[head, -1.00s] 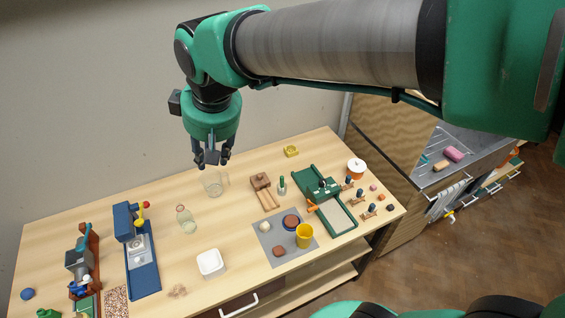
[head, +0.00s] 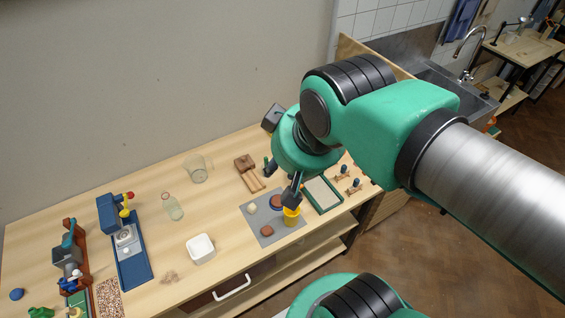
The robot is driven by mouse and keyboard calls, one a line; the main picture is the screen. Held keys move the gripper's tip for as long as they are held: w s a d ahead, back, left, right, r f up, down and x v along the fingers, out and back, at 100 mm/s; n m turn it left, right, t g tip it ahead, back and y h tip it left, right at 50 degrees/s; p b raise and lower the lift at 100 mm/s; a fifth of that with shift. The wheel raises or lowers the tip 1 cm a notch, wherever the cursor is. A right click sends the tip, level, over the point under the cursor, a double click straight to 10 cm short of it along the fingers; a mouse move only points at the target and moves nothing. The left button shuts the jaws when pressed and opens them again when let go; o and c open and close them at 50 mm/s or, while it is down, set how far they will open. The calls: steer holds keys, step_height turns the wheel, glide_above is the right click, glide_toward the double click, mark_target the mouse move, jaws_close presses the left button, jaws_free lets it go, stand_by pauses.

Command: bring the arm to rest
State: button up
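My gripper (head: 292,192) is in the head view, right of the middle, at the end of my green and grey arm. It points down and shows in front of the yellow cup (head: 291,217) and the grey mat (head: 259,238). Its fingers are small and seen nearly edge-on, so I cannot tell whether they are open or shut. No held object shows below them. My arm reaches in from the right and hides the back right of the workbench (head: 150,205).
On the bench are a glass beaker (head: 197,170), a glass bottle (head: 173,208), a white tub (head: 201,249), a blue machine (head: 128,240) and a green-framed tray (head: 323,194). A sink (head: 450,88) is at the back right. The wall stands close behind the bench.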

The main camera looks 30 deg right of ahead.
steer(key=shift+f, duration=0.1)
step_height(320, 180, down, 14)
steer(key=b, duration=1.4)
steer(key=shift+r, duration=0.2)
steer(key=shift+o, duration=0.3)
